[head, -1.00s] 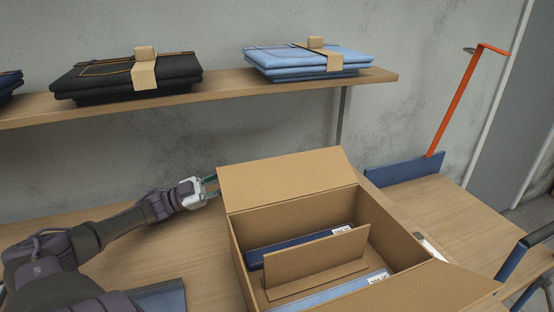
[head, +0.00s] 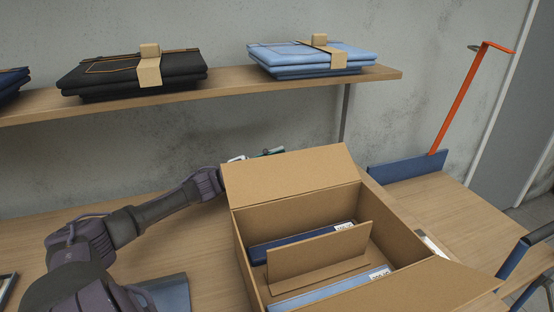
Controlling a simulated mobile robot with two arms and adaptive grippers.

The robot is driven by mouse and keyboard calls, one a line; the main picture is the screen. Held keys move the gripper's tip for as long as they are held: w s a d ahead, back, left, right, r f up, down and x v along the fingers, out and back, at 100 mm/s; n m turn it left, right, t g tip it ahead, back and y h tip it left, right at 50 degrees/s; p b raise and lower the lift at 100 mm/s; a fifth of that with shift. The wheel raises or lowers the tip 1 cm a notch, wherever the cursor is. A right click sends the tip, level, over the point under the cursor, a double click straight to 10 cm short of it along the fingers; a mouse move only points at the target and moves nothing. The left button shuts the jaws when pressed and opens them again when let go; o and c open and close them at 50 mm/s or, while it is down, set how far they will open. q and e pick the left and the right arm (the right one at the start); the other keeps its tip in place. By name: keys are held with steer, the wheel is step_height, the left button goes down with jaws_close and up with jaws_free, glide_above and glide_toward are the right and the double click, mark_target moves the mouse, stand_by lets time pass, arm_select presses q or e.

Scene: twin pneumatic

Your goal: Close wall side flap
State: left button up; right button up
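An open cardboard box (head: 242,262) stands on the wooden table. Its wall side flap (head: 290,176) stands up and leans outward at the back edge. A flap at the front right (head: 456,289) also lies open outward. Inside are a cardboard divider (head: 318,250), a dark blue folded item (head: 290,243) and a light blue one (head: 335,290), both with white labels. My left gripper (head: 262,154) is behind the wall side flap, by its top edge. The flap partly hides it, and I cannot tell whether the fingers are apart or touching the flap. My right gripper is not in view.
A wooden shelf (head: 225,93) with folded black jeans (head: 115,76) and light blue jeans (head: 290,60) runs along the wall above. A blue rail (head: 408,167) and an orange bar (head: 462,95) stand at the right.

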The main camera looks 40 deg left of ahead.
arm_select(q)
steer(key=shift+c, duration=0.2)
jaws_close()
steer(key=shift+r, duration=0.1)
